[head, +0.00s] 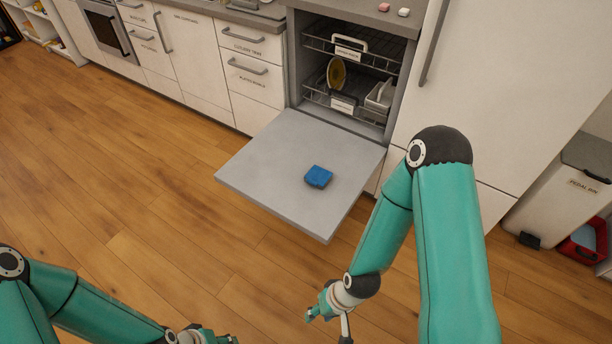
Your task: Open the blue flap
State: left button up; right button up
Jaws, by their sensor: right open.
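The blue flap (318,176) is a small blue lid or block on the inner face of the lowered grey dishwasher door (270,160). It looks closed, lying flat with a visible front side. My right gripper (328,325) is at the bottom middle, below and in front of the door's near corner, apart from the flap. It is open, with nothing seen in it. My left gripper (218,338) is at the bottom edge and partly cut off, so its jaws cannot be read.
The dishwasher's racks (350,65) hold a yellow plate (336,73) and white dishes (380,95). Drawers (250,70) stand left of it and a tall white cabinet (490,90) right. A pedal bin (560,190) stands far right. The wooden floor left of the door is clear.

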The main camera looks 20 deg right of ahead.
aim_at(316, 175)
jog(key=i, duration=1.35)
jog(key=z, duration=0.05)
